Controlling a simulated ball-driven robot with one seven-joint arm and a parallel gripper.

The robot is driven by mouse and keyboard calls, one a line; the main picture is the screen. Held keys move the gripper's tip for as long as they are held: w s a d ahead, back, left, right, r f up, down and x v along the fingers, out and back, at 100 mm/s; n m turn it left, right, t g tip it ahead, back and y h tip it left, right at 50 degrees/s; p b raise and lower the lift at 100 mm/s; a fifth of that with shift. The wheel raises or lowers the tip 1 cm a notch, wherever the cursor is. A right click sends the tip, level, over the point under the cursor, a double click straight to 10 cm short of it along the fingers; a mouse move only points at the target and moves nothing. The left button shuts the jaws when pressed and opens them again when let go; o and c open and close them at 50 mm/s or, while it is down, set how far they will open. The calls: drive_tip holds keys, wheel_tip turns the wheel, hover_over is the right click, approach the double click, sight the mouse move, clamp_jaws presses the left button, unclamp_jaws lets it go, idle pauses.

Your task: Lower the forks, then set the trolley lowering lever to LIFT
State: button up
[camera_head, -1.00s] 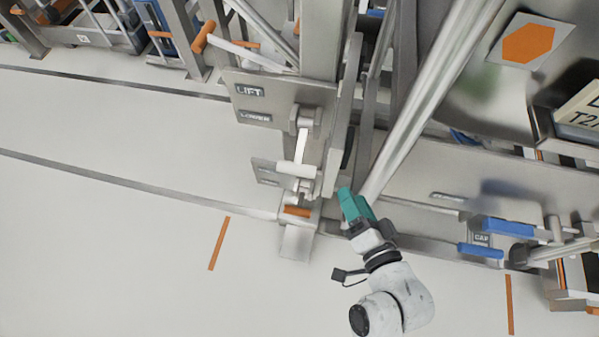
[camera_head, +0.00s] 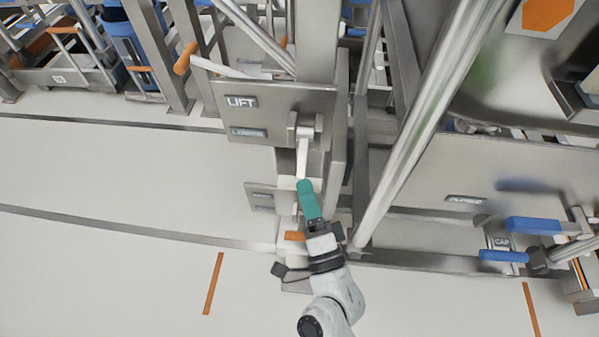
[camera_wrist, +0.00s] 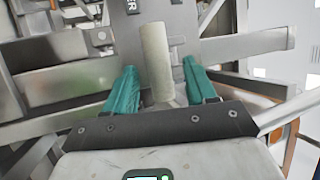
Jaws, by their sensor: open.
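The lowering lever (camera_head: 304,155) is a pale bar hanging from a pivot beside a metal plate with LIFT (camera_head: 241,102) and a dimmer second label (camera_head: 249,133) below it. The lever points down, past both labels. Its pale round grip (camera_wrist: 155,62) shows in the wrist view between my teal fingers, with part of a label ending in "ER" (camera_wrist: 133,6) beyond. My gripper (camera_head: 304,183) is open at the lever's lower end and hides part of it. The fingers stand on both sides of the grip; contact cannot be told. I cannot pick out the forks.
A thick shiny pole (camera_head: 425,135) slants close to the right of my gripper. An orange-tipped handle (camera_head: 185,58) sticks out at upper left. Blue-handled parts (camera_head: 533,225) stand at right. The pale floor (camera_head: 100,265) at lower left is clear.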

sight(301, 175)
drive_tip(key=shift+x, duration=2.3)
clamp_jaws()
